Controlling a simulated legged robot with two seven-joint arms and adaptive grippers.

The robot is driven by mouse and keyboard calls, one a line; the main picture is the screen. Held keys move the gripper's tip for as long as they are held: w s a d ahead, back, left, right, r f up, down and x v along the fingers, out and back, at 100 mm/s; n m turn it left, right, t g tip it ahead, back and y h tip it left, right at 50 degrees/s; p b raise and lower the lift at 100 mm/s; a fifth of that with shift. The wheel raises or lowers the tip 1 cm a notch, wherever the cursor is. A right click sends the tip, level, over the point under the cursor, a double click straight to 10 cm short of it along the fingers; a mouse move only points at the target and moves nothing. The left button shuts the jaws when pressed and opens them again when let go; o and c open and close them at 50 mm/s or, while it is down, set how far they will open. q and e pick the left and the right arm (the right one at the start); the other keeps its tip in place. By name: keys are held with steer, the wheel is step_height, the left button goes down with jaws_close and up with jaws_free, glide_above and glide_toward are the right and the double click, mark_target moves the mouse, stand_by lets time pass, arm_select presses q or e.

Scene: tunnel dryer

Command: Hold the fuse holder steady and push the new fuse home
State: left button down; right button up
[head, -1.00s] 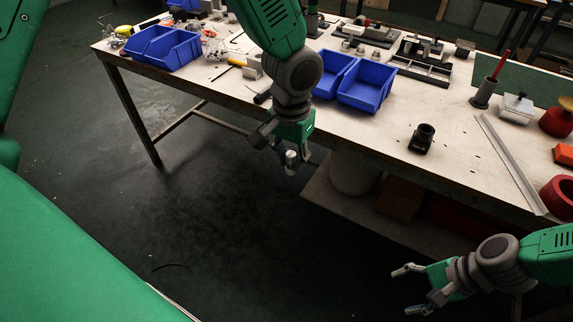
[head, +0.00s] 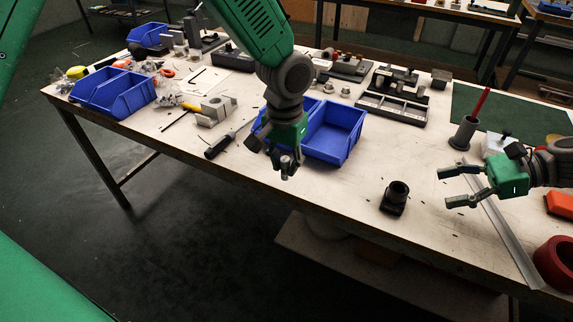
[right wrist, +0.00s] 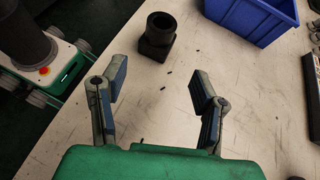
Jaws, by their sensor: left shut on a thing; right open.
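The fuse holder appears to be the black block with a round upright socket (head: 395,197), standing on the table near its front edge; it also shows in the right wrist view (right wrist: 157,38). My left gripper (head: 287,160) is shut on a small grey cylindrical piece (head: 287,166), likely the fuse, near the table's front edge, left of the holder; the fingers hide part of it. My right gripper (head: 444,187) is open and empty, right of the holder, its fingers pointing left towards it. In the right wrist view its open fingers (right wrist: 158,88) are apart from the holder.
Blue bins (head: 335,135) stand behind my left gripper. A long metal strip (head: 505,235) lies beneath my right gripper. A dark grey cup with a red stick (head: 465,132) and a red ring (head: 555,262) are at the right. A screwdriver (head: 222,146) lies left of the bins.

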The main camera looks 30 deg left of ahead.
mark_target(401, 196)
steer(key=shift+s+a, duration=0.1)
steer(key=shift+a, duration=0.1)
arm_select(q)
steer(key=shift+s, duration=0.15)
arm_select(e)
steer(key=shift+s+a+f, duration=0.1)
steer(key=shift+s+a, duration=0.1)
steer(key=shift+a, duration=0.05)
arm_select(q)
steer(key=shift+f+b, duration=0.9)
steer(key=shift+b, duration=0.15)
arm_select(e)
steer(key=x, duration=0.9)
steer(key=c, duration=0.7)
steer(key=o, duration=0.9)
steer(key=shift+c, duration=0.2)
steer(key=c, duration=1.1)
